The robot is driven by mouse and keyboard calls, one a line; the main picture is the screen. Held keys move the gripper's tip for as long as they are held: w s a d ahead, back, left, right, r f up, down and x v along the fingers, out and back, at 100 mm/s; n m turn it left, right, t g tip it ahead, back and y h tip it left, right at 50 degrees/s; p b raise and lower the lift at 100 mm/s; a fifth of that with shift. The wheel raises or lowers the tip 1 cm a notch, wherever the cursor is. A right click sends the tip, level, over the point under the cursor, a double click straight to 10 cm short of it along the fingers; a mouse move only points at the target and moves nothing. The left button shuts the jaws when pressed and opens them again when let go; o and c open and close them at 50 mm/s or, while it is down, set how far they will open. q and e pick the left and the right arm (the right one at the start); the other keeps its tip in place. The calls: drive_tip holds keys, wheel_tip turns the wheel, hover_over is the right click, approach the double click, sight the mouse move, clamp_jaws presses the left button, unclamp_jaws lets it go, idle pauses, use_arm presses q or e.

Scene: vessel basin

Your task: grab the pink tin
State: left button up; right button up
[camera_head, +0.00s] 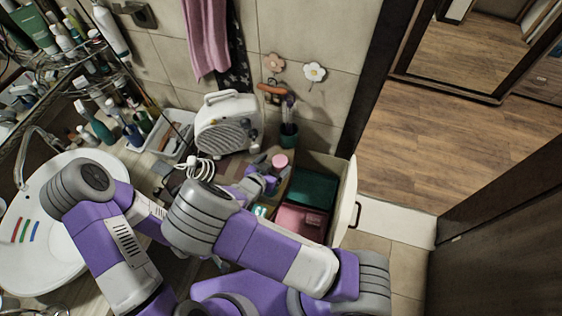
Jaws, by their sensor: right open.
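A small pink tin (280,160) with a round top stands at the right end of the counter, near the open drawer. My right gripper (268,178) is open, just below and left of the pink tin in the picture. The gap between them is too small to make out clearly, but nothing shows held in the jaws. My purple and grey arm links hide part of the counter. My left gripper is not in view.
A white fan heater (228,122) stands behind the gripper, with a coiled white cable (195,168) beside it. A dark green cup (289,135) holds brushes behind the tin. The open drawer (346,195) holds a green box (313,188) and a pink box (299,222). A white basin (35,240) is at left.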

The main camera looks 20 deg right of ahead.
sight(279, 163)
drive_tip(key=x, duration=0.4)
drive_tip(key=shift+d+f, duration=0.15)
drive_tip(key=shift+d, duration=0.1)
drive_tip(key=shift+s, duration=0.1)
drive_tip(key=shift+c, duration=0.4)
drive_tip(key=c, duration=1)
